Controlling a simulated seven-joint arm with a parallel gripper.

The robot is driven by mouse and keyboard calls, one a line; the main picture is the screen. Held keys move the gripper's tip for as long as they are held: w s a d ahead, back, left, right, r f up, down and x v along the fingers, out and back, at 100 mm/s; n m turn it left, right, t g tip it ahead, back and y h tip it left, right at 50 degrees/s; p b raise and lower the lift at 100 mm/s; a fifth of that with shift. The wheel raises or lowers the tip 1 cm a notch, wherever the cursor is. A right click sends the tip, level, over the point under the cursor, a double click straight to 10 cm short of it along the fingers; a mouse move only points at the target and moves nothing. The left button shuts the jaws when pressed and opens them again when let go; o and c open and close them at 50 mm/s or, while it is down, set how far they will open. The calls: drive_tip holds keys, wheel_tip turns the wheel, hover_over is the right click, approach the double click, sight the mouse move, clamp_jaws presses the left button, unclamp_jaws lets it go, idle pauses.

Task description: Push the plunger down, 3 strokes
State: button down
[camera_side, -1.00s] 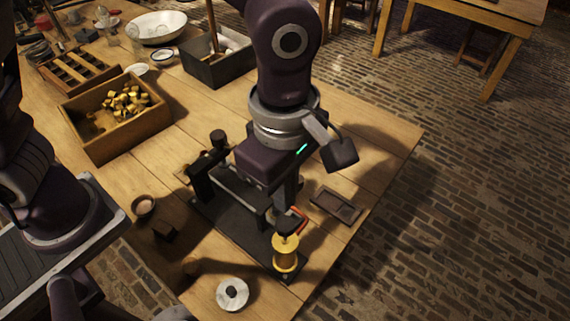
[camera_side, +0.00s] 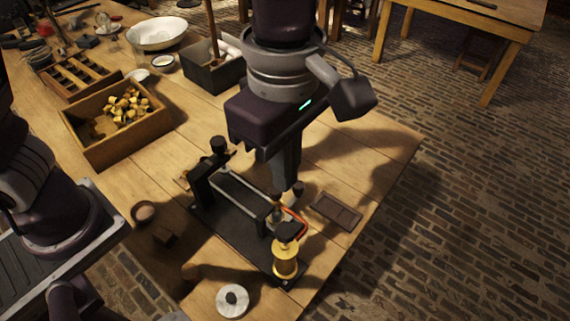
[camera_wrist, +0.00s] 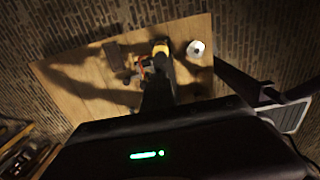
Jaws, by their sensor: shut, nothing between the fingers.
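A black-based device (camera_side: 232,214) stands on the wooden table in the side view. At its front end is a yellow spool-shaped part (camera_side: 285,262) with a dark cap (camera_side: 289,231) on top. I cannot tell for sure which part is the plunger; a dark knob (camera_side: 218,144) also tops the device's rear post. My gripper (camera_side: 297,187) is shut and empty, pointing down above the front half of the device, apart from the dark cap. In the wrist view the yellow part (camera_wrist: 160,47) shows beyond my gripper's body, which hides much of the device.
A white disc (camera_side: 232,301) lies near the table's front edge. A red wire (camera_side: 298,222) curves beside the front end. A wooden box (camera_side: 152,132) of yellow pieces and a dark grey box (camera_side: 211,71) stand behind left.

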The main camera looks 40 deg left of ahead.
sight(284, 229)
wheel_tip(284, 229, up, 2)
drive_tip(key=shift+d+r, duration=0.1)
drive_tip(key=shift+r, duration=0.05)
wheel_tip(284, 229, down, 14)
drive_tip(key=shift+f, duration=0.1)
idle(0.4)
drive_tip(key=shift+f, duration=1.3)
drive_tip(key=shift+s, duration=0.1)
wheel_tip(284, 229, up, 15)
drive_tip(key=shift+f, duration=0.2)
